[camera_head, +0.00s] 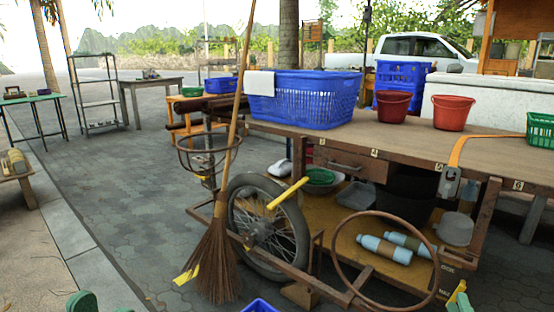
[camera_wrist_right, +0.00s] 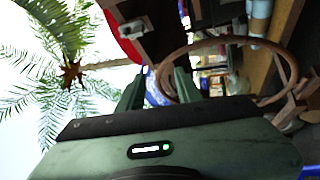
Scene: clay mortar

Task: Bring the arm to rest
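My right gripper shows best in the right wrist view (camera_wrist_right: 158,88). Its two dark green fingers stand apart, with nothing between them. Background shows through the gap, including part of a blue thing and the rim of a wooden hoop (camera_wrist_right: 168,82).
A wooden cart-like table (camera_head: 480,160) carries a blue basket (camera_head: 318,105), red buckets (camera_head: 452,112) and a green basket (camera_head: 541,130). A broom (camera_head: 214,262) leans before a wheel (camera_head: 250,222). A hoop (camera_head: 338,275) stands low in front. Paving at left is mostly clear.

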